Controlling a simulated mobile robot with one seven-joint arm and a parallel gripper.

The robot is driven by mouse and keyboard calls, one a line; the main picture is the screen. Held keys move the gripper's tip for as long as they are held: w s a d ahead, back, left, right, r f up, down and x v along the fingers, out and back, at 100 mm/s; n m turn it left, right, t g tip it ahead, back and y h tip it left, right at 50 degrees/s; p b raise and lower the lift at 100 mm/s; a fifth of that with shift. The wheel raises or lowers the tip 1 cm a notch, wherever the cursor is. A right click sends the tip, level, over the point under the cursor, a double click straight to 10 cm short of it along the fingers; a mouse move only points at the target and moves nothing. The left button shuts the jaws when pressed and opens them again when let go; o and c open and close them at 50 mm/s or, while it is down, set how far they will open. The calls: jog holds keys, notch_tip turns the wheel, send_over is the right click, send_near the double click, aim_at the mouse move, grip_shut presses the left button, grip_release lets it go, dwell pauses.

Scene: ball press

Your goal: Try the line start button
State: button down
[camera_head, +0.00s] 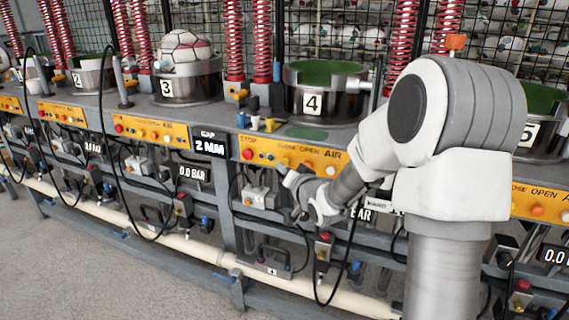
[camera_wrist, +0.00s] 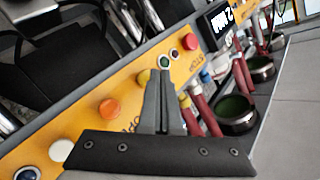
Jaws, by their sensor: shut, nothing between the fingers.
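The station 4 control panel (camera_head: 300,160) is a yellow strip with a row of buttons and printed words. In the wrist view a small green button (camera_wrist: 164,62) sits on it, beside a small dark red one (camera_wrist: 174,54) and a large red button (camera_wrist: 190,41) near "STOP". I cannot read a "line start" label. My gripper (camera_wrist: 160,76) is shut and empty, its tips overlapping the lower edge of the green button in the picture; I cannot tell whether they touch. In the head view my gripper (camera_head: 284,172) is at the panel's lower edge, small and partly obscured.
An orange button (camera_wrist: 109,109) and a white button (camera_wrist: 61,150) lie further along the panel. A "2 MM" display (camera_head: 210,146) stands left of it. Press 4 (camera_head: 312,103) is above the panel; press 3 (camera_head: 186,90) holds a ball (camera_head: 185,50). Black hoses (camera_head: 318,290) hang below.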

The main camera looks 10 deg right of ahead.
jog(key=shift+w+d, duration=0.15)
jog(key=shift+w+d, duration=0.3)
jog(key=shift+w, duration=0.1)
dwell(0.8)
jog(key=shift+s+a, duration=0.5)
jog(key=shift+s, duration=0.25)
jog(key=shift+s+a, duration=0.1)
jog(key=shift+s+a+b, duration=0.4)
jog(key=shift+s+a, duration=0.3)
jog(key=shift+s, duration=0.25)
jog(key=shift+s+a+b, duration=0.4)
jog(key=shift+s+a, duration=0.3)
jog(key=shift+s, duration=0.25)
